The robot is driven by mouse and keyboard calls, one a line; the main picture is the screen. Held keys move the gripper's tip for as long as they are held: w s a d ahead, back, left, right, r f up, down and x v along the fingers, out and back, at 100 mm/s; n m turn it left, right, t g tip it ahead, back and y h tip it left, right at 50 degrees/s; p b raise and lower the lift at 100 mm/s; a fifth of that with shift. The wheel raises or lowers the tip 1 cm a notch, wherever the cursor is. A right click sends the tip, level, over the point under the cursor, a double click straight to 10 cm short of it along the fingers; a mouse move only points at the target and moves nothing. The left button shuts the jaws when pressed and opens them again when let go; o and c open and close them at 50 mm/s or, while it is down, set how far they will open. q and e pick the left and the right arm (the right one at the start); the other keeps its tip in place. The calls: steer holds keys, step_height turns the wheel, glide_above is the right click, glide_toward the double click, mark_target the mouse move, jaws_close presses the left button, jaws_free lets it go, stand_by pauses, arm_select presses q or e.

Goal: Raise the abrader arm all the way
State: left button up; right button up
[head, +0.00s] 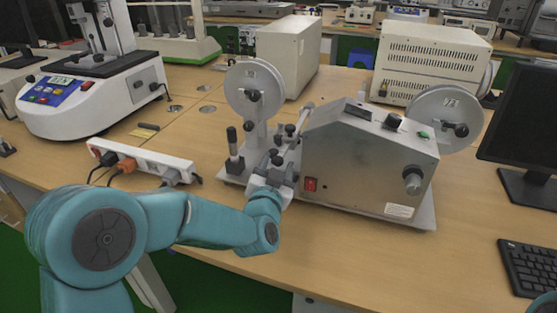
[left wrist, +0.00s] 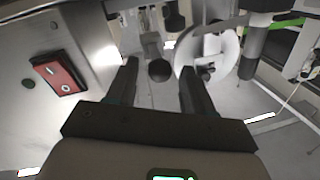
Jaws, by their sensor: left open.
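The abrader is a grey metal machine (head: 370,160) on a white base plate, with a white disc (head: 255,90) at its left and another disc (head: 445,118) at its right. The abrader arm (head: 291,140) appears to be the slim metal assembly at the housing's left side, partly hidden by my gripper. My left gripper (head: 278,178) is beside the housing's left end. In the left wrist view my left gripper (left wrist: 158,72) is open, with a dark round knob (left wrist: 160,70) seen between its fingers; contact cannot be told. My right gripper is not in view.
A red rocker switch (left wrist: 60,75) on the housing is left of the fingers. A dark-handled upright lever (head: 233,145) stands left of my gripper. A power strip (head: 142,160) with plugs lies further left. A monitor (head: 525,130) and keyboard (head: 530,265) are at the right.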

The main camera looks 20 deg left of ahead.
arm_select(q)
steer(key=shift+w+a, duration=0.15)
steer(key=shift+w, duration=1)
steer(key=shift+c, duration=0.4)
